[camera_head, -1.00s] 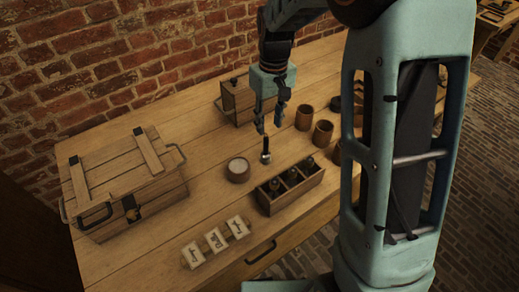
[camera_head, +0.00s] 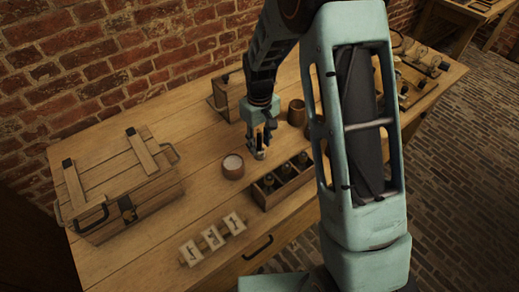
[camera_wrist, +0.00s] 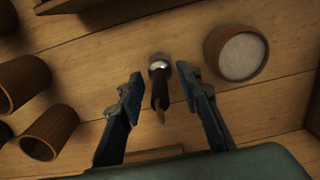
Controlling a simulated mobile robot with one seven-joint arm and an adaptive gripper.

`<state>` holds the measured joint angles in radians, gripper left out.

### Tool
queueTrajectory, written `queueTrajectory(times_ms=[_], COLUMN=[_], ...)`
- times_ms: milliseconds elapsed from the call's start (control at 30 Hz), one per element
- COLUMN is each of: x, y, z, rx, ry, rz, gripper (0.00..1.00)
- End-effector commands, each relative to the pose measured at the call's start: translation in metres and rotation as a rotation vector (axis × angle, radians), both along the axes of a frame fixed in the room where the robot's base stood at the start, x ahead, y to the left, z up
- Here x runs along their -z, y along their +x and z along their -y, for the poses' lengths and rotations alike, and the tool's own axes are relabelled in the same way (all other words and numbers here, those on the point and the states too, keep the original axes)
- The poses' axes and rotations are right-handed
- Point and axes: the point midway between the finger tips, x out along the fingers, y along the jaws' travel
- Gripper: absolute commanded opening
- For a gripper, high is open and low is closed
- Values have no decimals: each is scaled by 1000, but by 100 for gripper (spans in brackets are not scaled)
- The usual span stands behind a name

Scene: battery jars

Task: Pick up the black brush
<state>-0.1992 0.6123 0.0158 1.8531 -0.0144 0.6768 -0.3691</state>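The black brush shows in the wrist view (camera_wrist: 160,88) as a small dark, slim thing with a shiny, pale round end. It lies between the two fingers of my gripper (camera_wrist: 159,80), with visible gaps on both sides. My gripper is open and the fingers do not appear to touch it. In the head view my gripper (camera_head: 261,153) is low over the table, just right of a round wooden jar with a pale top (camera_head: 233,166). There the fingers largely hide the brush.
A wooden rack (camera_head: 291,186) with several dark bottles stands close to the right of my gripper. Wooden cups (camera_head: 297,112) stand behind it. A large chest (camera_head: 118,185) is at left, and a stand with pale cards (camera_head: 212,240) is in front. The wooden table (camera_head: 175,225) has bare room between them.

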Motion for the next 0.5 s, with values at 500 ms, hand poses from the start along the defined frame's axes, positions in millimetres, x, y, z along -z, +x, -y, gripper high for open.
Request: queueTrajectory(times_ms=[500], x=[4], y=[0], z=[0], rx=[0], ry=[0], rz=[0], gripper=[7])
